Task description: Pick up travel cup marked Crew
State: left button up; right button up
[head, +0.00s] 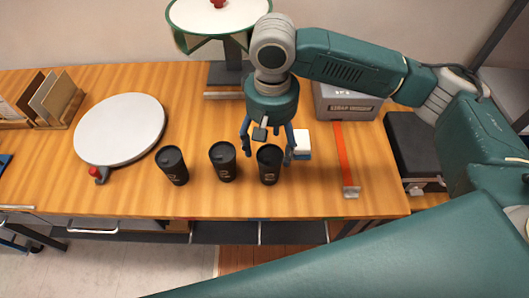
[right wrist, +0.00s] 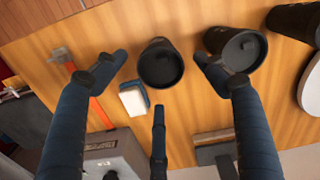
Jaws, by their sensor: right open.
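Three black travel cups stand upright in a row on the wooden table: a left cup (head: 173,165), a middle cup (head: 223,162) and a right cup (head: 268,165). Each has a small pale marking that is too small to read. My right gripper (head: 267,153) is open and points down at the right cup, its fingers spread around the cup's top. In the right wrist view, the right cup (right wrist: 160,64) sits between the spread fingers, with no clear contact. The middle cup (right wrist: 238,48) is close beside one finger. My left gripper is not in view.
A white and blue block (head: 302,145) lies just right of the right cup. A red strap (head: 344,160), a grey box (head: 347,103) and a black case (head: 415,145) are further right. A white round disc (head: 120,130) is at left. The table's front edge is close.

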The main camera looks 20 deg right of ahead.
aim_at(271, 156)
jog(key=shift+w+f, duration=0.2)
jog(key=shift+f, duration=0.85)
jog(key=f, duration=0.1)
jog(key=f+p, duration=0.1)
jog(key=f, duration=0.2)
jog(key=shift+s+f, duration=0.1)
jog(key=shift+s, duration=0.2)
notch_tip(271, 156, down, 4)
jog(key=shift+w+f+p, duration=0.1)
jog(key=shift+w+p, duration=0.05)
jog(key=shift+p, duration=0.6)
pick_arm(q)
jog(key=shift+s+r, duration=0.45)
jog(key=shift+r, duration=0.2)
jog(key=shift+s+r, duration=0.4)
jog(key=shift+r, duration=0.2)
pick_arm(e)
jog(key=c, duration=0.8)
